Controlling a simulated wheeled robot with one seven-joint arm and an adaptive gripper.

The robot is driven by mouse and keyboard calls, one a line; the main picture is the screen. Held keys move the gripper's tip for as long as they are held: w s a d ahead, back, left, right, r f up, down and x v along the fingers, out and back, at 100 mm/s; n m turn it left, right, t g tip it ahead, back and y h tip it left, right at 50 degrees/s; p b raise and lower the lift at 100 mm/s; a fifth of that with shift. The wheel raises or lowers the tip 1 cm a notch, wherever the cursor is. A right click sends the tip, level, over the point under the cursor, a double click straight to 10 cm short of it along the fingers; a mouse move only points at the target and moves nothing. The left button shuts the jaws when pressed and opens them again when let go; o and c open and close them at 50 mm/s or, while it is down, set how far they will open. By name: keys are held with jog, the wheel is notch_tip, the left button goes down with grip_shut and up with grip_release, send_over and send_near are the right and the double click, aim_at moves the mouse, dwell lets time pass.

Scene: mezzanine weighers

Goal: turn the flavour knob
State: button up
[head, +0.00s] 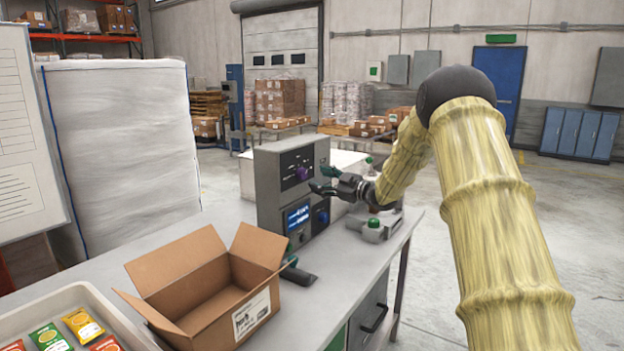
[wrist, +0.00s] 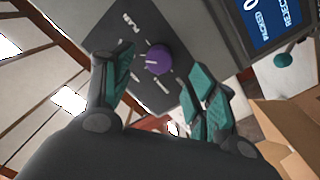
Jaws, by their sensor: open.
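The purple knob (head: 302,173) sits on the dark upper panel of a grey control box (head: 270,205) on the bench. In the wrist view the purple knob (wrist: 158,60) is near the top middle, with a pale pointer line and printed marks around it. I see no contact with the knob.
An open cardboard box (head: 208,312) stands on the bench in front, beside a tray (head: 58,301) of coloured packets. A green-topped device (head: 373,229) stands right of the control box.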

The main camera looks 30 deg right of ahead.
jog(key=v, duration=0.6)
jog(key=shift+d+f, duration=0.1)
dwell(0.4)
